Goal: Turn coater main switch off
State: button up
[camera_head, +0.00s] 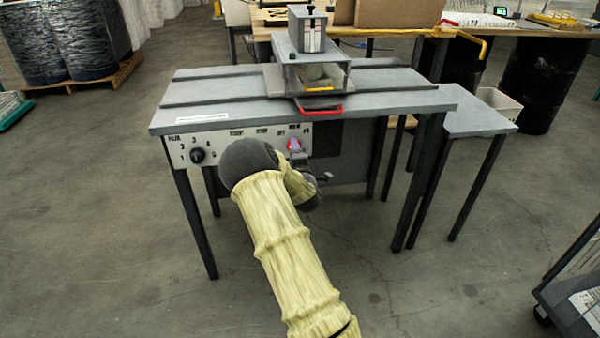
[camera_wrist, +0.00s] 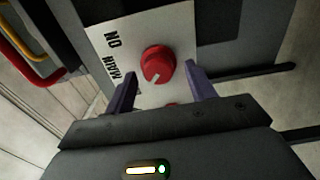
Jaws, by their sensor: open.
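The coater main switch is a round red knob (camera_head: 294,145) on the right part of the coater's pale front panel (camera_head: 220,147). In the wrist view the knob (camera_wrist: 158,64) stands beside the printed words MAIN and ON. A pale pointer mark on its face points to the lower left of that picture. My gripper (camera_wrist: 160,72) is open, with one dark finger on each side of the knob. Whether the fingers touch it cannot be told. In the head view my gripper (camera_head: 306,168) is partly hidden by my arm, close in front of the panel.
The grey coater table (camera_head: 215,90) carries a boxed unit with a red handle (camera_head: 320,110) above the panel. A black dial (camera_head: 198,156) is at the panel's left. A lower side table (camera_head: 475,115) stands right. A cart (camera_head: 575,290) is at far right. The front floor is clear.

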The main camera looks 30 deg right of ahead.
jog(key=p+v, duration=0.1)
jog(key=v, duration=1.5)
jog(key=shift+s, duration=0.25)
jog(key=s+a+r+m+g+y, duration=0.1)
jog(key=s+a+m+g+y, duration=0.2)
jog(key=s+a+m+g, duration=0.6)
jog(key=s+a+r+m+g+y, duration=0.1)
jog(key=s+a+m+g+y, duration=0.1)
jog(key=s+a+m+g, duration=0.65)
jog(key=s+d+r+n+t+p, duration=0.1)
jog(key=r+p, duration=1.3)
jog(key=s+r+n+t+p, duration=0.1)
jog(key=s+r+p, duration=0.1)
jog(key=r+p, duration=1.3)
jog(key=shift+s+d+t, duration=0.3)
jog(key=shift+d+t, duration=0.05)
